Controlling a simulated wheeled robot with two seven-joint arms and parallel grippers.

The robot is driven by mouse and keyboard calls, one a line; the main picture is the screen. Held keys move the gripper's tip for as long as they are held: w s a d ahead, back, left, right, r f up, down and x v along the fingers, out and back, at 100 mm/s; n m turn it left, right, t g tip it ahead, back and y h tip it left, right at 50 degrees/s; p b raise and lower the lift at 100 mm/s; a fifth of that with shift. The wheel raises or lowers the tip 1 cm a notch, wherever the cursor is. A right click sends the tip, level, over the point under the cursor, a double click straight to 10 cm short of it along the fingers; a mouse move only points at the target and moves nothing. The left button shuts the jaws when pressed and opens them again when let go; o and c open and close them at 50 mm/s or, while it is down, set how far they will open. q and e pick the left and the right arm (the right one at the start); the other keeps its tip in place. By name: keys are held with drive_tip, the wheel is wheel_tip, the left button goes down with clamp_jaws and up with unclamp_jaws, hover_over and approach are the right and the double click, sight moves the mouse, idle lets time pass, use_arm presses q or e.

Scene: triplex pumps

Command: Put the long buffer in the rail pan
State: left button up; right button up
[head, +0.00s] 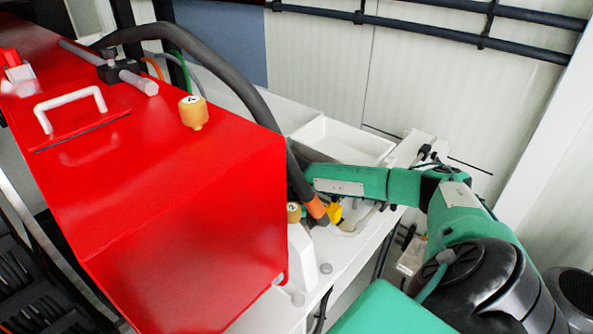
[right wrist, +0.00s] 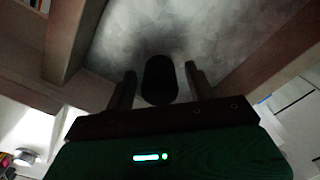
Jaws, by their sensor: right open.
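In the right wrist view, a dark, round-ended cylinder (right wrist: 160,79) stands between the two spread fingers of my right gripper (right wrist: 160,87). It may be the long buffer, but the view is too dark to tell. The fingers are open, with a narrow gap visible on each side of the cylinder. In the head view, my right arm reaches left behind the red housing and hose, which hide the gripper. A white open-topped pan (head: 345,141), possibly the rail pan, sits behind the arm; its visible inside looks empty. My left gripper is out of view.
A large red housing (head: 185,215) with a white handle fills the left. A thick black hose (head: 235,78) with an orange end arches down close to my right arm. A white bench (head: 345,252) lies below. Black rails (head: 430,28) run along the back wall.

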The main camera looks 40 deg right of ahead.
wheel_tip(320, 180, up, 12)
drive_tip(key=b, duration=0.5)
drive_tip(key=shift+f+b, duration=0.25)
drive_tip(key=shift+b, duration=0.05)
drive_tip(key=shift+r, duration=0.35)
